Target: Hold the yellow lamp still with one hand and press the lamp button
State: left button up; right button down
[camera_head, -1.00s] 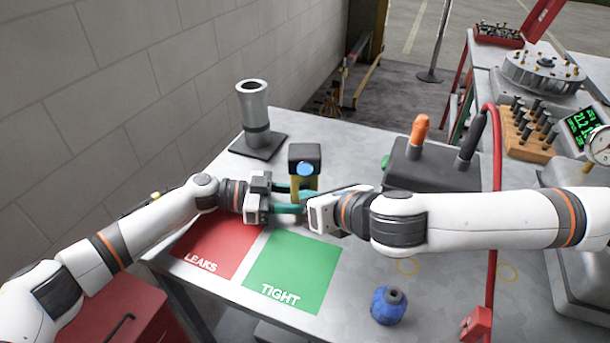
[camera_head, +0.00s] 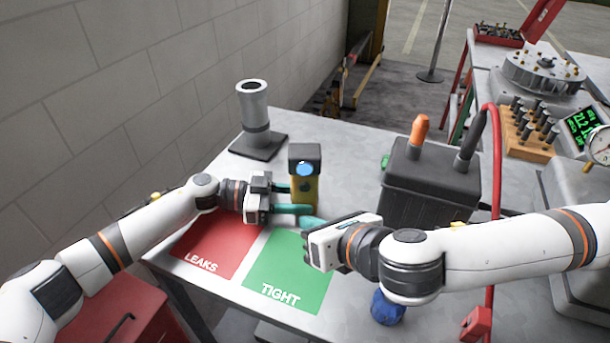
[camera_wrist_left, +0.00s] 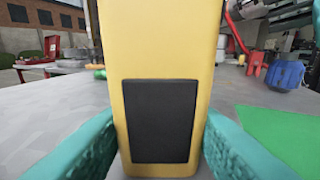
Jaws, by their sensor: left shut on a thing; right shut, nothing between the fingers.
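The yellow lamp (camera_head: 315,189) stands upright on the grey bench, with a black cap and a round blue lens facing me. In the left wrist view, the lamp's yellow body (camera_wrist_left: 162,45) fills the middle and carries a black rectangular panel. My left gripper (camera_head: 299,198) is shut on the lamp's body, teal fingers on either side. My right gripper (camera_head: 307,222) is shut and empty, its fingertips just in front of the lamp, low and apart from it. I cannot clearly make out the lamp button.
A red LEAKS mat (camera_head: 212,246) and a green TIGHT mat (camera_head: 290,275) lie in front. A grey cylinder on a stand (camera_head: 255,115) is behind left. A dark box with two terminals (camera_head: 430,185) stands right. A blue round object (camera_head: 385,308) is partly hidden by my right arm.

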jog(key=shift+s, duration=0.25)
pick_arm(q)
jog(key=o, duration=0.8)
jog(key=shift+o, duration=0.2)
